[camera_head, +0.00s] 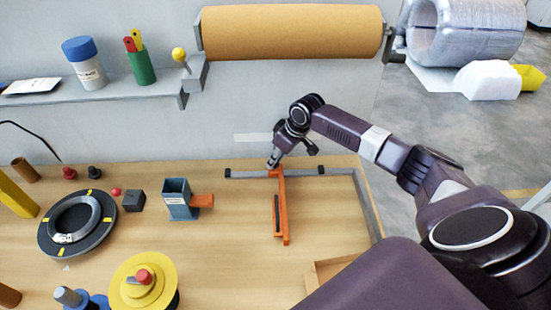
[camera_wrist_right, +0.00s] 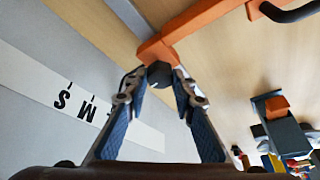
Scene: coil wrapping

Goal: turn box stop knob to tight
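My left gripper is not in view.
A label strip with letters (camera_wrist_right: 82,100) is beside the rail. A blue-grey dispenser (camera_head: 178,200) stands left of the bar. A dark ring with a coil (camera_head: 103,238) and a yellow round device (camera_head: 130,295) are further left.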

